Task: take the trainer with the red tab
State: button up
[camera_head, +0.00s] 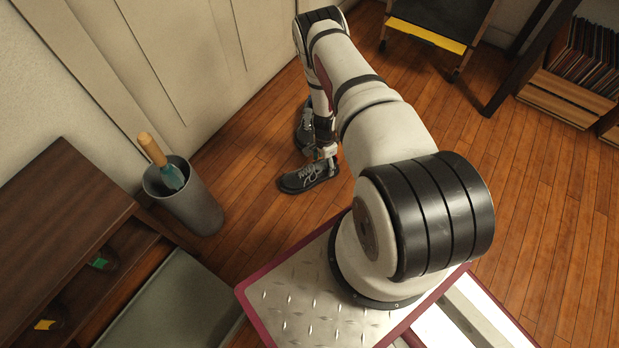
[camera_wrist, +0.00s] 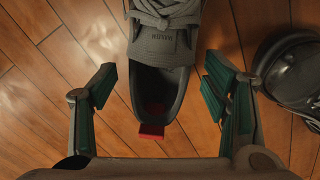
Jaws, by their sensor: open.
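The trainer with the red tab (camera_wrist: 152,131) is a dark grey lace-up shoe lying upright on the wood floor. In the wrist view its heel opening faces me and its toe runs out at the top edge. It shows in the head view (camera_head: 305,177) below my gripper, toe to the left. A second dark shoe (camera_wrist: 296,70) lies to its right in the wrist view and behind it in the head view (camera_head: 304,128). My gripper (camera_wrist: 160,82) is open and empty. Its green-padded fingers stand either side of the heel, with a gap on both sides.
A grey bin (camera_head: 200,207) with a wooden-handled tool stands left of the trainer. A brown shelf (camera_head: 50,225) at the left holds dark things with green and yellow tabs. A pale wall (camera_head: 190,60) rises behind the shoes. The floor (camera_head: 530,215) at right is clear.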

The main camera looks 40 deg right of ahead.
notch_tip(320, 180, down, 2)
jog(key=shift+b, duration=0.3)
jog(key=shift+r, duration=0.1)
jog(key=c, duration=1.6)
jog(key=shift+r, duration=0.15)
